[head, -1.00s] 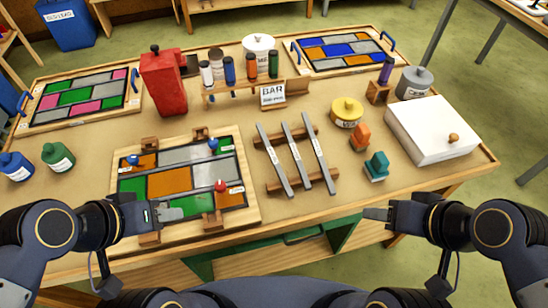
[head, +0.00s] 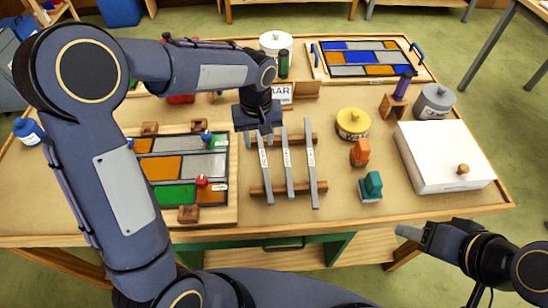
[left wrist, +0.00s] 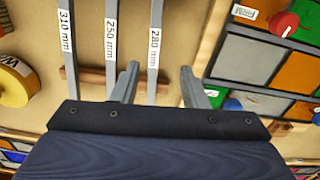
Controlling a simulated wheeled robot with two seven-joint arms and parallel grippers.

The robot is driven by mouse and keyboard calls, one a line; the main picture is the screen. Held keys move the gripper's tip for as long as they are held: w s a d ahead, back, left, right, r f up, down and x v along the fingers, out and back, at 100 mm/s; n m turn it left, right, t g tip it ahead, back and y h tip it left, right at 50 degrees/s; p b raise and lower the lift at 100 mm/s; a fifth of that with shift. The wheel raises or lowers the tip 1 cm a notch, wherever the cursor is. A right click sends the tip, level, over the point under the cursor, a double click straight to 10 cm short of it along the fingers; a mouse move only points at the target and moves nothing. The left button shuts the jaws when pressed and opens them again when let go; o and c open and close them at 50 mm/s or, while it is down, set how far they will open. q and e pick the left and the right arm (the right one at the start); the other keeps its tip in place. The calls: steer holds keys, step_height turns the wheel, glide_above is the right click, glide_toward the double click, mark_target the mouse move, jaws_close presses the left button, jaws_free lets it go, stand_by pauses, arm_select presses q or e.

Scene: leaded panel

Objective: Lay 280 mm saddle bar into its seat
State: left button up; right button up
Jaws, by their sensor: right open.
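The 280 mm saddle bar (left wrist: 154,48) is a grey labelled bar at the left of a wooden rack (head: 276,188) in the head view (head: 266,172). In the left wrist view it lies between the fingers of my open left gripper (left wrist: 160,86), apart from both. In the head view my left gripper (head: 260,135) is over the far end of the bars. The leaded panel (head: 165,167) lies on its wooden board, left of the rack. My right gripper (head: 405,232) is open and empty off the table's front right.
The 250 mm bar (left wrist: 110,40) and 310 mm bar (left wrist: 67,45) lie beside the 280 mm bar. A yellow tin (head: 352,124), orange block (head: 360,152), teal block (head: 370,187) and white box (head: 440,160) stand right. My left arm covers the table's left side.

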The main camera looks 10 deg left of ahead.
mark_target(264, 158)
arm_select(q)
steer(key=f, duration=0.2)
steer(key=f+p, duration=0.1)
steer(key=f, duration=0.5)
steer(key=shift+w+d+p, duration=0.3)
steer(key=shift+d, duration=0.05)
steer(key=shift+c, duration=0.3)
steer(key=shift+r, duration=0.1)
jaws_close()
